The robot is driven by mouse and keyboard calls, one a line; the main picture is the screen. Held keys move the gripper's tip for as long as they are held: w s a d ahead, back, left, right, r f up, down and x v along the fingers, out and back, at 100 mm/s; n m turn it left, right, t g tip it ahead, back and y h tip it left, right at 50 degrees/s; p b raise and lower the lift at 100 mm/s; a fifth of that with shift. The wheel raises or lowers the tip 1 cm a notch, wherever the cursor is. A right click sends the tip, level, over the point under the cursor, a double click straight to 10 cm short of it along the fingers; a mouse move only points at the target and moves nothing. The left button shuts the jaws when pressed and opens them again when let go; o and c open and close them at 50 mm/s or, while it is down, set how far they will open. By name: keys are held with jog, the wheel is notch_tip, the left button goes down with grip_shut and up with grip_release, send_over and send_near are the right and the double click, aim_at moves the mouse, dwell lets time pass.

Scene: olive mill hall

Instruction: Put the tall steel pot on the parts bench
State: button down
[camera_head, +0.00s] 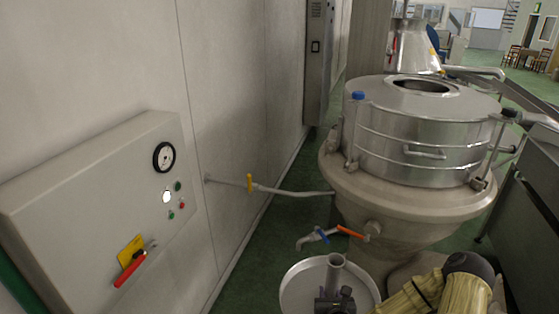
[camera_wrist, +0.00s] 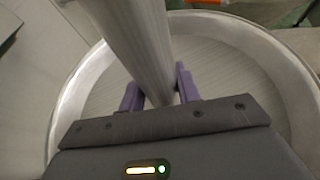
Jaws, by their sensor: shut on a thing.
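A round, shiny steel vessel (camera_head: 293,287) with a wide rim is at the bottom of the head view, and its rim (camera_wrist: 70,100) fills much of the wrist view. A narrow grey steel tube (camera_head: 336,268) stands up at its middle; I cannot tell whether the two are one piece. My gripper (camera_head: 334,300) is over the vessel, its purple fingers (camera_wrist: 158,84) on either side of the tube (camera_wrist: 140,40) and shut on it. The vessel's lower part is hidden. I cannot make out a parts bench for certain.
A large steel tank (camera_head: 420,135) on a conical base stands just beyond, with an orange-handled tap (camera_head: 350,231) above the vessel. A control panel (camera_head: 100,215) is on the left wall. A dark metal unit (camera_head: 525,225) borders the right. Green floor (camera_head: 255,270) shows between.

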jog(key=shift+r, duration=0.1)
jog(key=shift+w+a+r, duration=0.25)
jog(key=shift+r, duration=0.15)
jog(key=s+a+r+n+g+y+p, duration=0.1)
jog(key=a+r+n+y, duration=0.4)
jog(key=r, duration=0.5)
jog(key=a+r+n+g+y+p, duration=0.2)
jog(key=a+r+n+g+y, duration=0.2)
jog(key=a+r, duration=0.5)
notch_tip(320, 180, up, 2)
jog(key=shift+s+a+r+n+y, duration=0.25)
jog(key=shift+s+n+y, duration=0.15)
jog(key=shift+n+y, duration=0.4)
